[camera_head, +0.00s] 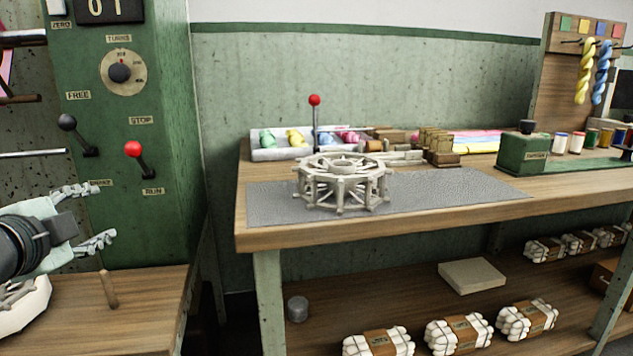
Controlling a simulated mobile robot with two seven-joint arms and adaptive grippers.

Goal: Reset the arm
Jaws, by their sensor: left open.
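My left gripper (101,213) comes in from the left edge, in front of the green machine panel. Its two grey fingers are spread apart, with nothing between them. The fingers point right, below the panel's black-knobbed lever (72,130) and the red-knobbed lever (136,152). My right gripper is out of view. No other arm shows. "Arm" may also mean a lever; the picture does not tell which.
A wooden bench (470,212) bears a pale octagonal reel (343,185) on a grey mat (450,187). Behind it stand a red-knobbed rod (315,115) and a tray of coloured skeins (262,151). White bundles (378,340) lie on the shelf below. A wooden peg (108,289) stands under my gripper.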

